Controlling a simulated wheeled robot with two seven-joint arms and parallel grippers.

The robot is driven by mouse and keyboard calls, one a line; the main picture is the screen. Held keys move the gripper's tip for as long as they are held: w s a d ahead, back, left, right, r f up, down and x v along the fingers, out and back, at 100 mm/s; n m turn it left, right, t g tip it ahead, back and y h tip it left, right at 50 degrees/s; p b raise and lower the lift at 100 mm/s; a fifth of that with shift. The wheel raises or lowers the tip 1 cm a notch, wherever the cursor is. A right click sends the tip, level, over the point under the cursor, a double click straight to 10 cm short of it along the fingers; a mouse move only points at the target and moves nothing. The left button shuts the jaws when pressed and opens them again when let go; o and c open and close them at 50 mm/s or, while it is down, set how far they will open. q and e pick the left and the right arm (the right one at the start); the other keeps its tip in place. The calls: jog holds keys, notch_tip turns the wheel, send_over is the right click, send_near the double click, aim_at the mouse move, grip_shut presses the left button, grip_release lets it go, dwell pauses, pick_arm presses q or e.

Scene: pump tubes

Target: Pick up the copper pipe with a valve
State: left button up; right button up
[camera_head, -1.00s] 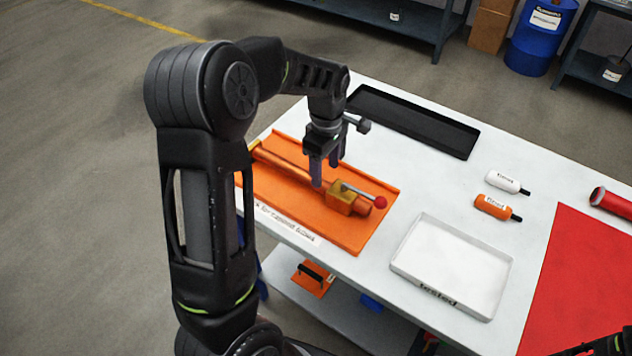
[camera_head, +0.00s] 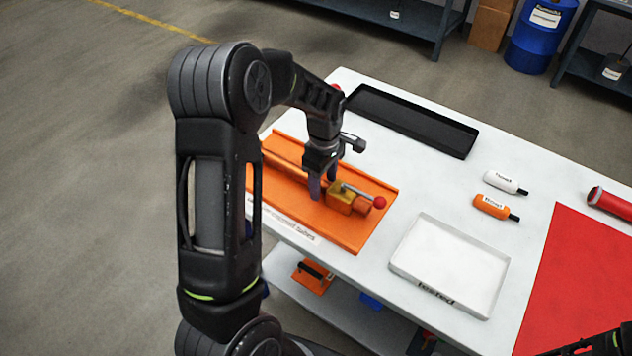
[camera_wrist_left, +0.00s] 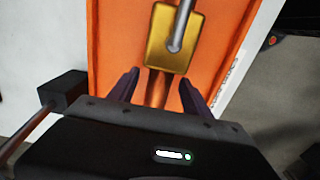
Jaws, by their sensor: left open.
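The copper pipe (camera_head: 283,160) lies on the orange tray (camera_head: 345,236) on the white table. Its brass valve body (camera_head: 341,196) has a grey lever ending in a red knob (camera_head: 379,202). My left gripper (camera_head: 322,190) is open and points down over the pipe, just left of the valve body. In the left wrist view, the brass valve (camera_wrist_left: 174,40) is ahead of the open fingers (camera_wrist_left: 157,92), and the copper pipe (camera_wrist_left: 156,86) runs between them. Whether the fingers touch the pipe I cannot tell.
A black tray (camera_head: 412,147) lies at the back of the table. A white tray (camera_head: 458,244) is right of the orange tray. A white bottle (camera_head: 505,183), an orange bottle (camera_head: 492,207) and a red mat (camera_head: 580,270) lie further right.

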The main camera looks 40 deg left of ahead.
pick_arm(q)
grip_shut()
dwell(0.4)
dwell(0.9)
